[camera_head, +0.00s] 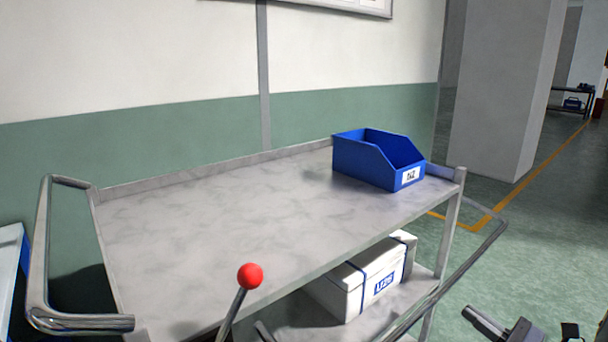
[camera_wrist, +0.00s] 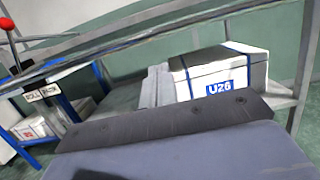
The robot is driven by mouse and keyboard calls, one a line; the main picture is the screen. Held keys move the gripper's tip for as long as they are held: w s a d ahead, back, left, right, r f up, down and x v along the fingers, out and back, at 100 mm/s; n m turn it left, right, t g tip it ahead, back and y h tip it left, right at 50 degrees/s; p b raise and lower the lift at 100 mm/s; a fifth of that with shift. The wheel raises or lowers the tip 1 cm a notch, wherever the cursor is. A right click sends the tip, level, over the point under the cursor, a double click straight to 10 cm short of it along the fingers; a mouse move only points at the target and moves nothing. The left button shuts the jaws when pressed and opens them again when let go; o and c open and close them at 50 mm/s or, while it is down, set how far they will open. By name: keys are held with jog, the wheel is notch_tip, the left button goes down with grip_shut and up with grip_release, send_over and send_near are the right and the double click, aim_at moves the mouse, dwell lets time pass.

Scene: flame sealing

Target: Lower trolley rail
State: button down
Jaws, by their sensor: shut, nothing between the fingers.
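The metal trolley has a grey top (camera_head: 200,240) with a low back lip. A bent chrome tube rail (camera_head: 470,260) runs slantwise along its front side, below the top; its near end is partly cut off by the frame. Another chrome tube (camera_head: 38,260) bends around the left end. A lever with a red ball knob (camera_head: 250,275) stands at the front edge; the knob also shows in the wrist view (camera_wrist: 7,24). My gripper (camera_head: 472,314) is at the lower right, empty and shut, apart from the rail in the head view.
A blue bin (camera_head: 375,160) stands on the trolley top's right end. A white strapped box (camera_head: 362,280) sits on the lower shelf, also seen in the wrist view (camera_wrist: 218,72). A wall is behind. Open floor (camera_head: 520,250) lies right, with a pillar (camera_head: 505,90) beyond.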

aim_at(445, 293)
jog(key=b+x, duration=0.1)
jog(key=x, duration=0.6)
jog(key=shift+w+a+r, duration=0.1)
